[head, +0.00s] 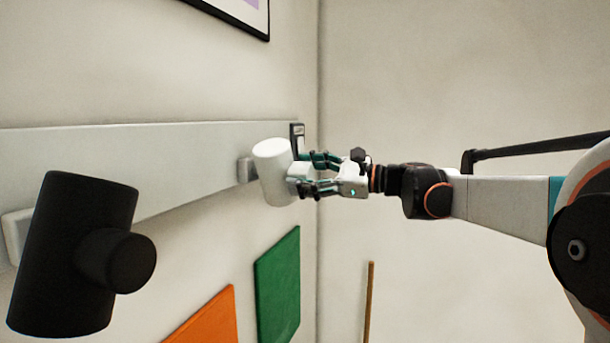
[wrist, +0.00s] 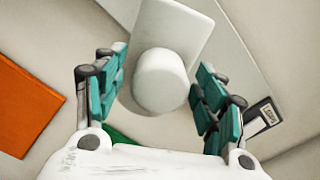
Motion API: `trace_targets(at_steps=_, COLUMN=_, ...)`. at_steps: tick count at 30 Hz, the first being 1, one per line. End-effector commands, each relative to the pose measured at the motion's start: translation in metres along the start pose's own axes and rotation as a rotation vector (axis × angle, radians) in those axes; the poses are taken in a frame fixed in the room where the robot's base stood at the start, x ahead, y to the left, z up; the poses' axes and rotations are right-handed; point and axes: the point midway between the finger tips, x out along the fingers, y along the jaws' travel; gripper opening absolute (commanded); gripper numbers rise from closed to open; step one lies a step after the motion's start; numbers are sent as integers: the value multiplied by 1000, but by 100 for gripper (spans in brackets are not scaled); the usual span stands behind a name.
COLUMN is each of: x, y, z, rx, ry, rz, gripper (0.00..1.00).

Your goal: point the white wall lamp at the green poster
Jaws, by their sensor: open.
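The white wall lamp (head: 270,175) is a white cylinder mounted on the pale wall rail, nearly upright with a slight tilt. In the wrist view the lamp body (wrist: 178,25) has a round stub (wrist: 160,82) facing me. My gripper (head: 306,174) is open at the lamp's right side in the head view. In the wrist view its teal fingers (wrist: 158,92) stand on either side of the stub, with gaps showing. The green poster (head: 278,286) is on the wall below the lamp; only a green sliver (wrist: 118,137) shows in the wrist view.
A black lamp (head: 70,255) with a similar stub is on the rail (head: 190,165) at the near left. An orange poster (head: 208,318) is left of the green one. A small label plate (wrist: 262,117) is near the rail's end. A wooden stick (head: 369,300) stands at lower right.

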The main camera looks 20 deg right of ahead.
Motion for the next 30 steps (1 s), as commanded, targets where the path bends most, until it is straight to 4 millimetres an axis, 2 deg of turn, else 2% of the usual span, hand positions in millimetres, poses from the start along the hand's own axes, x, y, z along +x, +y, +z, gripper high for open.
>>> trace_targets(at_steps=4, x=-5, y=0, z=0, rx=0, ry=0, rz=0, gripper=64)
trace_targets(at_steps=7, x=-18, y=-1, z=0, rx=0, ry=2, rz=-2, gripper=64)
trace_targets(at_steps=15, x=-72, y=-1, z=-1, rx=0, ry=3, rz=-4, gripper=64)
trace_targets(at_steps=21, x=-105, y=-1, z=-1, rx=0, ry=2, rz=-2, gripper=64)
trace_targets(at_steps=25, x=-116, y=0, z=0, rx=0, ry=0, rz=-1, gripper=64)
trace_targets(at_steps=30, x=-120, y=0, z=0, rx=0, ry=0, rz=0, gripper=64)
